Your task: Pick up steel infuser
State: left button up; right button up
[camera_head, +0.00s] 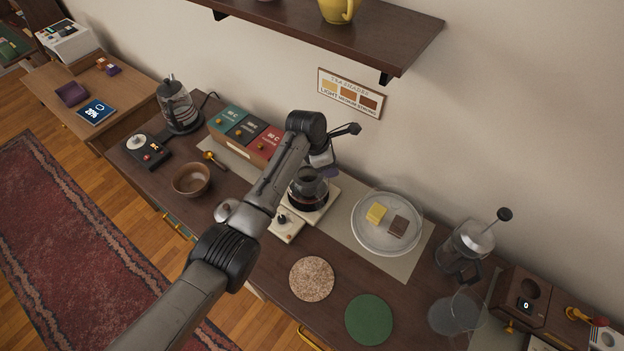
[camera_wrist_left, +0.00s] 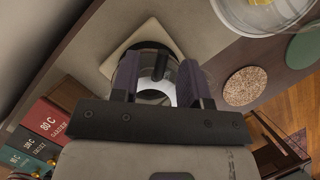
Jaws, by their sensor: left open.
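A glass pot (camera_head: 308,194) with dark contents stands on a cream warmer base (camera_head: 284,226) near the middle of the counter. In the left wrist view a pale metallic round (camera_wrist_left: 156,91) shows within the pot's dark rim, between my fingers; it looks like the steel infuser, but its shape is partly hidden. My left gripper (camera_head: 322,170) is open above the pot, pointing down. In the wrist view its two dark fingers (camera_wrist_left: 158,80) stand on either side of the metallic round; I cannot tell whether they touch it. My right gripper is not in view.
Tea boxes (camera_head: 245,131) stand behind left; a glass plate (camera_head: 386,247) with two blocks lies right. A cork mat (camera_head: 312,278) and green mat (camera_head: 369,319) lie in front. A shelf (camera_head: 340,32) overhangs.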

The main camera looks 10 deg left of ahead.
pick_arm(q)
jog(key=shift+d+f, duration=0.2)
jog(key=shift+f, duration=0.3)
grip_shut()
